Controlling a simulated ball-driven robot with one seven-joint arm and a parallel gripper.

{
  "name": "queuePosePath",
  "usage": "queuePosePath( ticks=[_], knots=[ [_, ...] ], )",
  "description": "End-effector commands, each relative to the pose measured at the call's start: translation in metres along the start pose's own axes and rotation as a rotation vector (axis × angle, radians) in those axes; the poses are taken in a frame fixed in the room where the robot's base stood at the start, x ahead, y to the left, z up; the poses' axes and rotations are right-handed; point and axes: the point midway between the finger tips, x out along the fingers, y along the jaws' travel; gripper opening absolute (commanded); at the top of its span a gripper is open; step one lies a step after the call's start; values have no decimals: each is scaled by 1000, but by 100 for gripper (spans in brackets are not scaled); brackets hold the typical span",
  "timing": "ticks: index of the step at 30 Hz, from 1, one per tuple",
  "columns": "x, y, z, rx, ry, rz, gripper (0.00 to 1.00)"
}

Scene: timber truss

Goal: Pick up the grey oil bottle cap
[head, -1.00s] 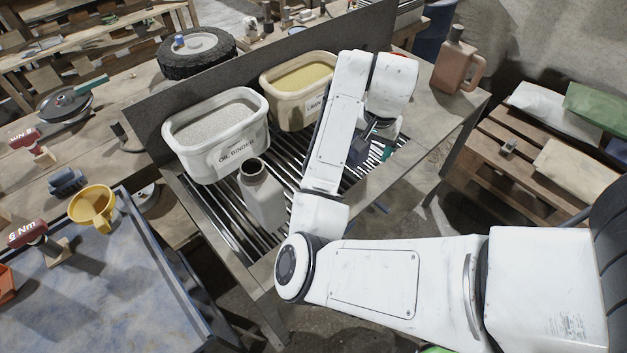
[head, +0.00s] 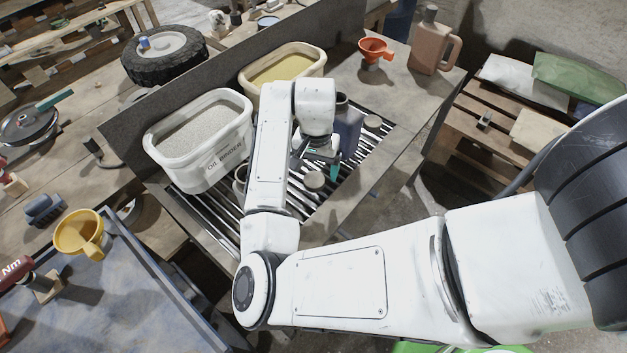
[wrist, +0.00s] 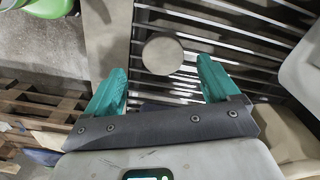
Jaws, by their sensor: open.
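A round grey cap (head: 314,181) lies on the slatted metal grate (head: 225,208), just in front of my gripper (head: 326,168). In the wrist view, a round grey cap (wrist: 162,57) shows flat side up, between and slightly beyond the teal fingertips of my gripper (wrist: 158,78). My gripper is open and empty above the grate. A second, similar round cap (head: 372,121) sits further right beside a dark grey-blue bottle (head: 347,128). A pale bottle (head: 240,178) is mostly hidden behind my arm. I cannot tell which cap belongs to which bottle.
The oil binder tub (head: 200,150) and a yellow-filled tub (head: 262,90) stand behind the grate. An orange funnel (head: 375,50) and a pinkish jug (head: 433,42) stand at the bench's far right. The bench's right strip (head: 400,140) is mostly clear.

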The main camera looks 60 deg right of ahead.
Motion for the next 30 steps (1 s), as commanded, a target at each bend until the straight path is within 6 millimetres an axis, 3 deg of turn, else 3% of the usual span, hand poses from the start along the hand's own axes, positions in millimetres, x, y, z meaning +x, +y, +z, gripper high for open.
queuePosePath(
  ticks=[9, 19, 30],
  knots=[
    [41, -4, -1, -1, -3, 2, 88],
    [50, -5, -1, 0, -1, 0, 88],
    [49, -5, -1, 0, -1, 0, 54]
  ],
)
